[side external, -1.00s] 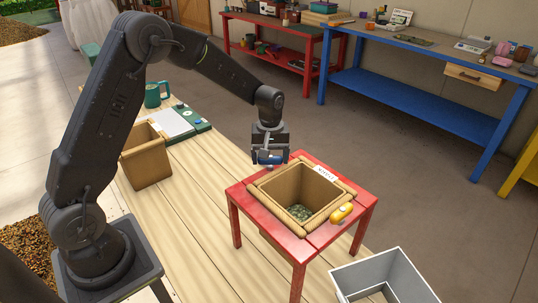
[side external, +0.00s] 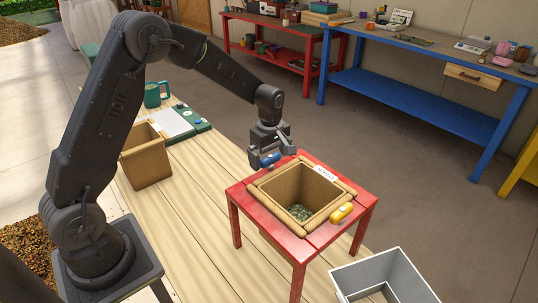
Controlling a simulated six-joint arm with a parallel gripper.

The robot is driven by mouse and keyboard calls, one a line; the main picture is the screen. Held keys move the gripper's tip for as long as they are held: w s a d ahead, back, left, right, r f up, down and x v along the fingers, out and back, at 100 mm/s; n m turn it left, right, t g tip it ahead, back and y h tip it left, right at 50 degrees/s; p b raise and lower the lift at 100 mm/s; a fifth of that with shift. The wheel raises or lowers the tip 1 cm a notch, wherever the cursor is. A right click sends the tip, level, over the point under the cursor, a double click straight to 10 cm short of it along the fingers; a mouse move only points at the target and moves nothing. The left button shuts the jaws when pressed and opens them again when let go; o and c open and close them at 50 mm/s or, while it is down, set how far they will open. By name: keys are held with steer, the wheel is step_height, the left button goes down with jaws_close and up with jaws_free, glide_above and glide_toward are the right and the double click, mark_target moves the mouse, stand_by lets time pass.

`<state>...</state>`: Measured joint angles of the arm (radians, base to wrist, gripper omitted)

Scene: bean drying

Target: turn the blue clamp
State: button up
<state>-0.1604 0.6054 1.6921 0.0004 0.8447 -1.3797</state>
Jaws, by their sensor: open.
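The blue clamp (side external: 270,160) is at the back left edge of the red stand (side external: 236,187), by the wooden rim of the bin (side external: 272,202). It lies slanted, its right end higher in the picture. My gripper (side external: 272,154) is open at the clamp, with one finger to its left and the other to its right. Parts of the clamp are hidden by the fingers, and I cannot tell whether they touch it. A yellow clamp (side external: 341,212) sits on the bin's right front rim.
The bin holds greenish beans (side external: 301,212) and has a white label (side external: 325,173) at the back. A brown box (side external: 146,168) and green mug (side external: 153,97) stand on the wooden table (side external: 190,218). A grey bin (side external: 410,290) is at front right.

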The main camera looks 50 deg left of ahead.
mark_target(270, 156)
steer(key=shift+r, duration=2.8)
steer(key=shift+s+r, duration=0.1)
steer(key=shift+r, duration=0.2)
steer(key=s+d+r+m+t, duration=0.2)
steer(key=s+d+r+m, duration=0.1)
steer(key=s+r+m, duration=0.5)
steer(key=s+d+r+m+t, duration=0.25)
steer(key=s+r+m, duration=0.2)
steer(key=s, duration=0.55)
steer(key=s+d+m+t, duration=0.1)
steer(key=s+d+m, duration=0.1)
steer(key=s+m, duration=0.3)
steer(key=s, duration=0.3)
